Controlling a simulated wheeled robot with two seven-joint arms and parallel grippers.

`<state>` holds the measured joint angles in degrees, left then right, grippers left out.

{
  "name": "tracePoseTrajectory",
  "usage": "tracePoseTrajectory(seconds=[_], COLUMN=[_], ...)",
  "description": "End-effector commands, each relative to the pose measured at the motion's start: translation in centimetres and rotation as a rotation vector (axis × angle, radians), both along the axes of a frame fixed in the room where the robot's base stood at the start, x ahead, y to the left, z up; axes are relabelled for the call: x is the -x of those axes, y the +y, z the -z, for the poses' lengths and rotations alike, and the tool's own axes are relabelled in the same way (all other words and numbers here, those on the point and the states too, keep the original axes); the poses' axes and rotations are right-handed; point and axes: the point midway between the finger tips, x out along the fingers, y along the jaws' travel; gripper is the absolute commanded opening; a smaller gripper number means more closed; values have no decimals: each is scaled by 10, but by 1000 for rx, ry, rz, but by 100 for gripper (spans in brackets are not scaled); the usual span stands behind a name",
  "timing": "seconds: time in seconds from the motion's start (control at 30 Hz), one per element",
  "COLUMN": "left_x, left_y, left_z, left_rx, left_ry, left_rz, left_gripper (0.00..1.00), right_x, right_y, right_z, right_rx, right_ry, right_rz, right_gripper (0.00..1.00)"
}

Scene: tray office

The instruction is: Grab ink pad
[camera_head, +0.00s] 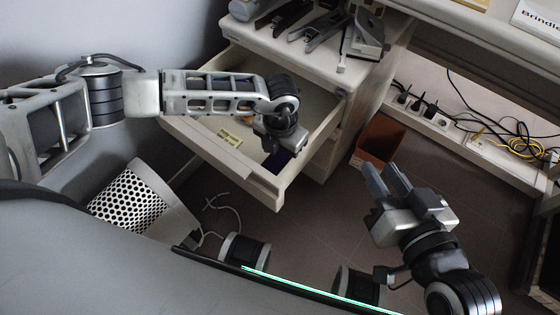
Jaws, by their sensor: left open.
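An open drawer (205,152) sticks out from the white cabinet. A small dark blue item (277,161), which looks like the ink pad, lies in the drawer near its front right corner. My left arm reaches over the drawer from the left. My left gripper (281,148) points down into the drawer, open, right above the blue item and partly hiding it. I cannot tell whether it touches the item. My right gripper (386,176) is out over the floor, right of the drawer, with its fingers apart and nothing between them.
A yellow label or note (229,138) lies in the drawer. Staplers and a hole punch (366,35) stand on the cabinet top. A brown bin (379,139) is right of the cabinet. Cables and a power strip (425,117) lie at right.

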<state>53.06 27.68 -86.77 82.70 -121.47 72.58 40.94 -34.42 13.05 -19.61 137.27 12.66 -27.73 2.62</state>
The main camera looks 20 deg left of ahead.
Motion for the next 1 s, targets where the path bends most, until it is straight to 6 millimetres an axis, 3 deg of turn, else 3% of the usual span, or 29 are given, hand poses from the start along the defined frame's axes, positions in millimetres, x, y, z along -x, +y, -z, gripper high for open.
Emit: tracePoseTrajectory(seconds=[0.1,0.3,0.33,0.43,0.7,0.83,1.0], left_x=[0,0,0,0,0,-1,-1], left_y=[0,0,0,0,0,0,0], left_z=[17,16,16,16,15,2,-32], left_rx=[-1,0,0,0,1,3,2], left_ry=[0,0,0,0,-1,-2,-3], left_rz=[-1,0,0,0,0,0,0], left_gripper=[58,58,55,28,28,28,28], right_x=[-1,-4,-4,-4,-4,-4,-4], right_y=[2,3,3,3,3,2,-1], right_z=[-4,-11,-11,-11,-11,-15,-18], right_rx=[-37,-46,-46,-47,-45,-32,25], right_ry=[-13,-27,-27,-27,-25,-26,-24], right_rz=[-3,-2,-2,-2,0,1,6], right_gripper=[29,29,29,29,29,29,29])
